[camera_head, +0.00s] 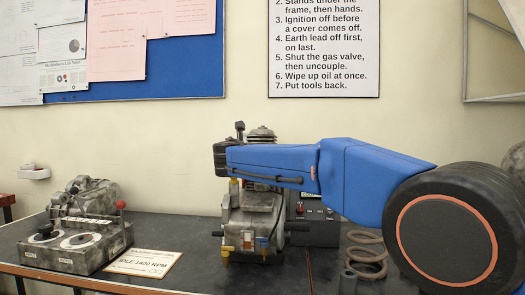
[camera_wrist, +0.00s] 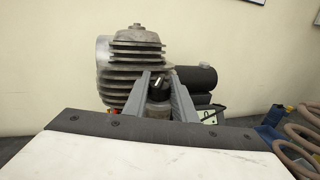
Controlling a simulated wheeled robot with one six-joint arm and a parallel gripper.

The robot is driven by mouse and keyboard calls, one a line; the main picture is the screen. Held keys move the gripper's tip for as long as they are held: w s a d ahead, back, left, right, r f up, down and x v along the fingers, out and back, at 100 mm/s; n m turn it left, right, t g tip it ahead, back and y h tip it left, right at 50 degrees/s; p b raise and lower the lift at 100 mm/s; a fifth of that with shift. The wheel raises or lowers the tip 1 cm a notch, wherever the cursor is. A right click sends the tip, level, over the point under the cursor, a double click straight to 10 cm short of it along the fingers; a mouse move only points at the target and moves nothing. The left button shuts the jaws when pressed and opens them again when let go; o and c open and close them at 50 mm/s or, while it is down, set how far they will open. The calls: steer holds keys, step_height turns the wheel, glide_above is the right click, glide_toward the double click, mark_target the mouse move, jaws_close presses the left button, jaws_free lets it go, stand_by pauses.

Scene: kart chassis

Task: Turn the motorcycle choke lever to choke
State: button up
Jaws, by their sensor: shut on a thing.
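The motorcycle engine (camera_head: 255,217) stands on the dark bench, and its finned cylinder (camera_wrist: 137,62) rises just behind my gripper in the wrist view. My gripper (camera_wrist: 158,77) has its two grey fingers converging on a small dark piece, which I take to be the choke lever (camera_wrist: 160,86), in front of the fins. It is shut on this piece. The fingers hide much of the lever, so its exact setting cannot be told. In the head view my blue arm reaches left across the engine and covers its upper part; the fingertips cannot be made out there.
A grey control box (camera_head: 75,245) with dials and a red-knobbed lever stands at the left of the bench. An "IDLE 1400 RPM" card (camera_head: 143,263) lies beside it. A dark box (camera_head: 314,224) stands right of the engine, near several brown rings (camera_head: 366,254).

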steer(key=m+g+h, duration=0.1)
steer(key=m+h, duration=0.1)
steer(key=h, duration=0.1)
steer(key=m+g+h, duration=0.1)
steer(key=m+h, duration=0.1)
steer(key=h, duration=0.1)
steer(key=shift+g, duration=0.4)
steer(key=shift+m+g+h, duration=1.5)
steer(key=shift+h, duration=0.1)
steer(key=shift+g, duration=0.3)
steer(key=o, duration=1)
steer(key=shift+o, duration=0.2)
steer(key=v, duration=1.7)
steer(key=shift+s+a+f, duration=0.15)
steer(key=shift+f, duration=0.1)
